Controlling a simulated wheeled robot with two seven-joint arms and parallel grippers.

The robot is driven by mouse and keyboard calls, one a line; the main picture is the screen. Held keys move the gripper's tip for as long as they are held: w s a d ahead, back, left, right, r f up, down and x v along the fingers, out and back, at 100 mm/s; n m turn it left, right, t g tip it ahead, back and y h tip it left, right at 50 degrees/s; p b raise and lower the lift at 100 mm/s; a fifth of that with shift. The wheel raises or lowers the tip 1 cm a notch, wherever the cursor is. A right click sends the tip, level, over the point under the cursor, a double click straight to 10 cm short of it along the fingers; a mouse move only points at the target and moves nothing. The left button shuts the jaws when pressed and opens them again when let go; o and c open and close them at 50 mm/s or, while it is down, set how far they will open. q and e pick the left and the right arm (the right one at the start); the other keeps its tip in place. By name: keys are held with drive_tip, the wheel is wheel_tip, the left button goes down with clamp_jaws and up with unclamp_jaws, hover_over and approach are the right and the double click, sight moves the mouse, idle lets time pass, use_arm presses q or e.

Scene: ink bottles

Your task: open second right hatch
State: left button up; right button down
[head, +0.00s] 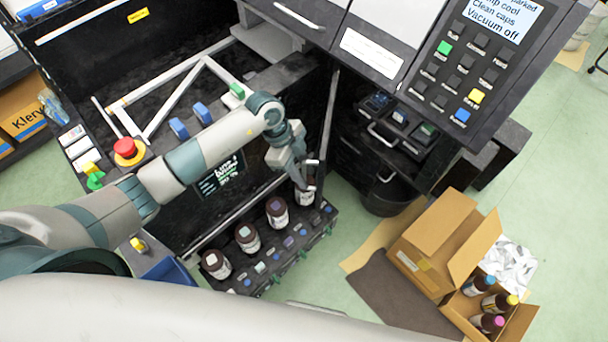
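My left gripper (301,178) reaches in from the left and points down at the right end of the ink bottle row. Its fingertips are at the rightmost dark bottle with a white label (305,195), partly covering it. I cannot tell whether they touch the bottle or a dark upright part beside it. Other brown bottles stand to its left: one (277,213), one (247,239) and one (216,264). They stand along a black ledge (268,273) on the machine. I cannot make out a separate hatch clearly. My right gripper is not in view.
A red emergency button (126,148) and blue clips (180,128) lie near my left arm. A keypad panel (467,68) overhangs at upper right. A cardboard box (440,235) and several bottles stand on the floor at right. Green floor (350,215) is clear right of the ledge.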

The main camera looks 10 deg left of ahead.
use_arm(q)
clamp_jaws()
drive_tip(key=w+a, duration=0.1)
drive_tip(key=a, duration=0.6)
drive_tip(key=shift+w+a+p, duration=0.25)
drive_tip(key=shift+a+p, duration=0.05)
drive_tip(key=shift+a, duration=0.1)
unclamp_jaws()
drive_tip(key=s+b+v, duration=0.1)
drive_tip(key=b+v, duration=0.3)
drive_tip(key=v, duration=1.3)
drive_tip(key=shift+w+r, duration=0.2)
drive_tip(key=shift+w, duration=0.3)
